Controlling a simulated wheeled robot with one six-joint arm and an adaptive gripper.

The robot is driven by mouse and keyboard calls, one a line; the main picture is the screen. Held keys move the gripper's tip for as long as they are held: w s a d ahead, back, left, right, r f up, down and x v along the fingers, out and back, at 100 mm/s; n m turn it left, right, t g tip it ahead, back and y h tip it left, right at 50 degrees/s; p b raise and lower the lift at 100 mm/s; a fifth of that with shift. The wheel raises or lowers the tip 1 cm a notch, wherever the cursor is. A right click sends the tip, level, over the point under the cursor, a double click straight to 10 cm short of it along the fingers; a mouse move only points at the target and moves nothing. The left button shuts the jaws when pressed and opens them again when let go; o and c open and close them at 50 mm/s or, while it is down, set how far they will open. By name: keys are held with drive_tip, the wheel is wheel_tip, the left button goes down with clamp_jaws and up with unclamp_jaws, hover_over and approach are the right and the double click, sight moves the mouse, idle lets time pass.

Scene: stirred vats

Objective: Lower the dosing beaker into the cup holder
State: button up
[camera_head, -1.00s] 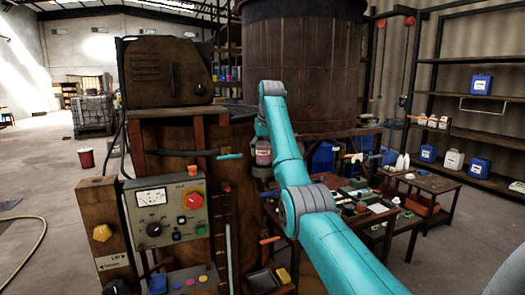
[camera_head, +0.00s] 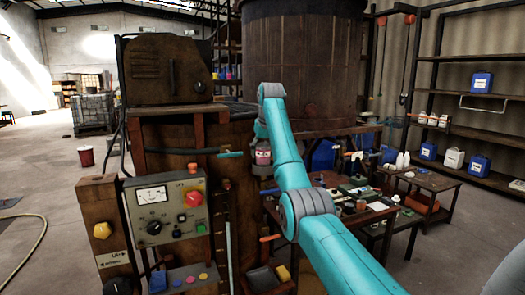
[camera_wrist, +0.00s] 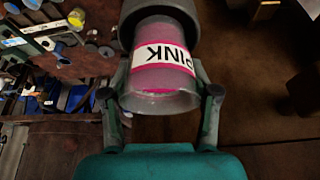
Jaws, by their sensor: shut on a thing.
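The dosing beaker (camera_wrist: 160,72) is a clear cup with pink contents and a white label reading PINK. It fills the middle of the wrist view, its open rim towards the camera. My gripper (camera_wrist: 160,96) is shut on it, one finger on each side. The far end of the beaker meets a dark round ring (camera_wrist: 158,10), which looks like the cup holder. The ring hides that end, so I cannot tell how deep it sits. In the head view the beaker (camera_head: 263,157) hangs roughly upright below my wrist, just over a dark cup-shaped part (camera_head: 262,171).
A control box (camera_head: 168,208) with a dial and red button stands left of the arm. A large brown vat (camera_head: 303,70) rises behind. A cluttered worktable (camera_head: 345,195) is to the right. The floor at far left is mostly open.

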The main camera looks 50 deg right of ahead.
drive_tip(key=shift+f, duration=0.9)
idle(0.4)
drive_tip(key=o, duration=1.4)
drive_tip(key=shift+c, duration=0.2)
drive_tip(key=v, duration=0.7)
drive_tip(key=shift+s+r, duration=0.1)
drive_tip(key=shift+r, duration=0.1)
